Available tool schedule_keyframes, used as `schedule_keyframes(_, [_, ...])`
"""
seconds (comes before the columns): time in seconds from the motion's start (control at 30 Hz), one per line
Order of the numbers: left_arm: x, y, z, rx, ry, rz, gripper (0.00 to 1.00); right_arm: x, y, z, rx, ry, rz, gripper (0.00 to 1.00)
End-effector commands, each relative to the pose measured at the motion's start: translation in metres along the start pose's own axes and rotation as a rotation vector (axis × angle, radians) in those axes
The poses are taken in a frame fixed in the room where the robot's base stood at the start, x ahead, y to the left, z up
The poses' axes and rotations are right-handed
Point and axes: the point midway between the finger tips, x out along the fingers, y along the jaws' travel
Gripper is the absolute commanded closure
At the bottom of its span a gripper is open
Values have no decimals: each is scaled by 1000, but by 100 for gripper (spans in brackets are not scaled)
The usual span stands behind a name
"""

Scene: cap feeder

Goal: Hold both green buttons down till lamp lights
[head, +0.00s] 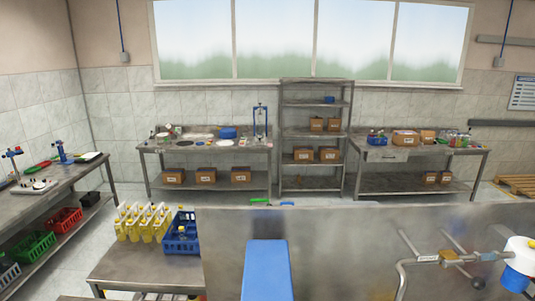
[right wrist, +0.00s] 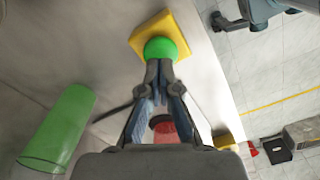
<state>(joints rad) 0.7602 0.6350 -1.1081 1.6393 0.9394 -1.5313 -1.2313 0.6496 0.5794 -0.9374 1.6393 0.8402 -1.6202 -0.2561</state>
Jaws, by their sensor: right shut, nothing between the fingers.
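In the right wrist view a domed green button (right wrist: 160,48) sits on a yellow base (right wrist: 178,27) on a grey metal surface. My right gripper (right wrist: 160,68) is shut and empty, its fingertips at the near edge of the button. They overlap it in the picture; I cannot tell whether they press it. A second green button and a lamp are not clearly identifiable in either view. My left gripper is not clearly in view.
A green cylinder (right wrist: 62,125) is at the left of the wrist view, and a red round part (right wrist: 163,125) shows between the fingers. In the head view a metal panel (head: 345,245) carries a blue part (head: 267,270). Yellow bottles (head: 142,222) stand beside a blue crate (head: 181,235).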

Motion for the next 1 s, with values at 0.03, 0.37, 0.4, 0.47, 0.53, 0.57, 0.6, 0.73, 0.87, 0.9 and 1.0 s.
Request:
schedule_keyframes(0.03, [0,0,0,0,0,0,100,0,0,0,0,0,0,100])
schedule_keyframes(0.37, [1,0,0,0,0,0,100,0,0,0,0,0,0,100])
schedule_keyframes(0.4, [2,0,0,0,0,0,100,0,0,0,0,0,0,100])
schedule_keyframes(0.47, [2,0,0,0,0,0,100,0,0,0,0,0,0,100])
schedule_keyframes(0.53, [3,0,0,0,1,0,100,0,0,0,0,0,0,100])
schedule_keyframes(0.57, [4,0,0,0,1,0,100,0,0,0,0,0,0,100])
schedule_keyframes(0.6, [4,0,0,0,1,0,100,0,0,0,0,0,0,100])
schedule_keyframes(0.73, [6,0,0,0,1,1,100,0,0,0,0,0,0,100])
schedule_keyframes(0.87, [8,0,0,0,0,1,100,0,0,0,0,0,0,100])
schedule_keyframes(0.9, [8,0,0,0,1,1,100,0,0,0,0,0,0,100])
schedule_keyframes(1.0, [9,0,0,0,0,1,100,0,0,0,0,0,0,100])
